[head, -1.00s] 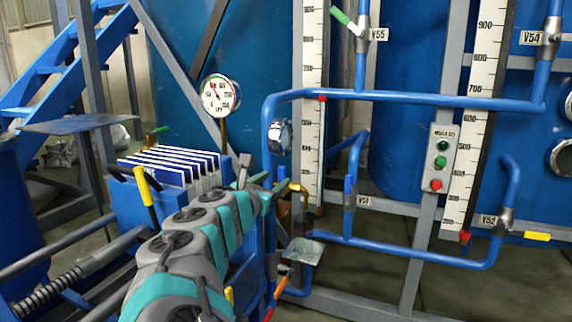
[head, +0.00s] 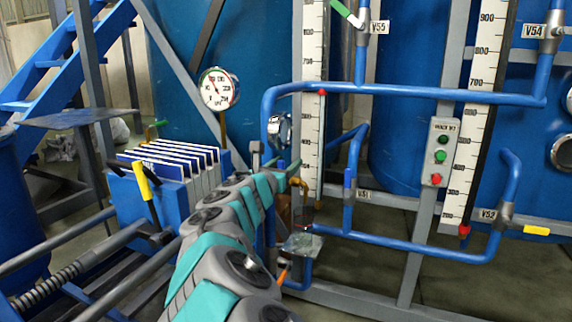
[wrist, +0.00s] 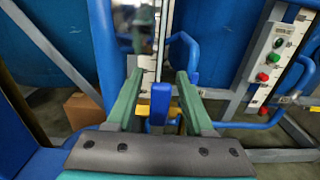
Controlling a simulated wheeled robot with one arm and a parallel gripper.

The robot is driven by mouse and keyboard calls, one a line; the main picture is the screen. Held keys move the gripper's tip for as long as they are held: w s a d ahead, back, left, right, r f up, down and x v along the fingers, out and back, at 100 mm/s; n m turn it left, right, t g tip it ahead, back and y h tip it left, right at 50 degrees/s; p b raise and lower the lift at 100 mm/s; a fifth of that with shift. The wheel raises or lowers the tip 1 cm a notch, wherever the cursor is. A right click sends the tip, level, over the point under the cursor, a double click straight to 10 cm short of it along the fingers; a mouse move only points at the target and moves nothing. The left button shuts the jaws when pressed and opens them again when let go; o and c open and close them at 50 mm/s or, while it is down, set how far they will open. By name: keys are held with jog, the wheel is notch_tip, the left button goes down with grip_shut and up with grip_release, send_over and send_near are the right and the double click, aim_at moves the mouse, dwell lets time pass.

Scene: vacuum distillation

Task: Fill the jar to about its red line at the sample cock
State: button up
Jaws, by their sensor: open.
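The brass sample cock (head: 299,183) sticks out at the end of my arm in the head view. In the wrist view its blue handle (wrist: 158,108) stands upright, with brass parts (wrist: 160,92) behind it. My gripper (wrist: 158,84) is open, its green fingers on either side of the handle with a gap at each side. In the head view my gripper (head: 288,168) is at the cock and partly hides it. Below the cock a small dark, see-through shape, likely the jar (head: 303,213), stands above a small plate (head: 302,244). Its red line and level cannot be made out.
Blue pipes (head: 400,92) and white scales (head: 313,130) stand behind and right of the cock. A filter press with white plates (head: 165,165) and a pressure gauge (head: 219,89) are to the left. A button box (head: 440,152) is at right.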

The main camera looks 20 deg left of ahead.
jog(key=shift+c, duration=0.2)
grip_shut()
dwell(1.1)
